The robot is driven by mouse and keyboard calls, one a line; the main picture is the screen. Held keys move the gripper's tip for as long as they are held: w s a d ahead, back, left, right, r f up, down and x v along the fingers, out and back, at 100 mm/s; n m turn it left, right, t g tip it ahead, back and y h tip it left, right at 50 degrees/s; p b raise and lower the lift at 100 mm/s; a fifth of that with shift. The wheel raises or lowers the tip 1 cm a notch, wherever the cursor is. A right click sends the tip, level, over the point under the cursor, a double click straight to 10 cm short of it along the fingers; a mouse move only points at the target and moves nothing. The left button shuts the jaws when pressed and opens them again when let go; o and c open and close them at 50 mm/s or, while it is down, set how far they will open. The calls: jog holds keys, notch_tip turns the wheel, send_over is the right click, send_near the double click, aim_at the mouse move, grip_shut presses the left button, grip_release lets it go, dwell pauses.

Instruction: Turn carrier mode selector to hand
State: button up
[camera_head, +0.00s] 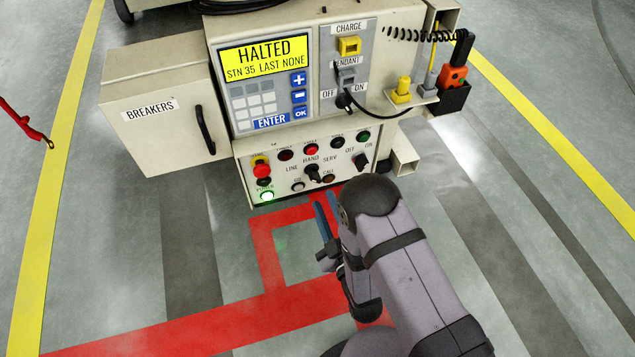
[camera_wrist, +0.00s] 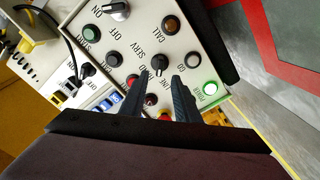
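The mode selector (camera_head: 313,173) is a small black knob low on the carrier's front panel, with LINE, HAND and SERV printed around it. It also shows in the wrist view (camera_wrist: 158,66), just beyond my fingertips. I cannot tell for sure which label its pointer faces. My gripper (camera_head: 325,205) is in front of and below the panel in the head view. In the wrist view my gripper (camera_wrist: 157,84) is open, with its two dark fingers apart and nothing between them. The selector lies roughly in line with the gap, apart from the fingers.
A screen (camera_head: 264,57) reads HALTED, STN 35, LAST NONE. A green lamp (camera_head: 267,196) is lit. A second black knob (camera_head: 361,160) marked OFF and ON sits to the selector's right. Several buttons surround the selector. The BREAKERS box (camera_head: 165,140) projects at left.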

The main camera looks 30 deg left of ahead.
aim_at(316, 182)
jog(key=b+x, duration=0.3)
jog(key=x, duration=0.2)
jog(key=shift+w+a+f, duration=0.1)
jog(key=shift+w+a, duration=0.15)
jog(key=shift+w, duration=0.05)
jog(key=shift+x, duration=0.75)
grip_shut()
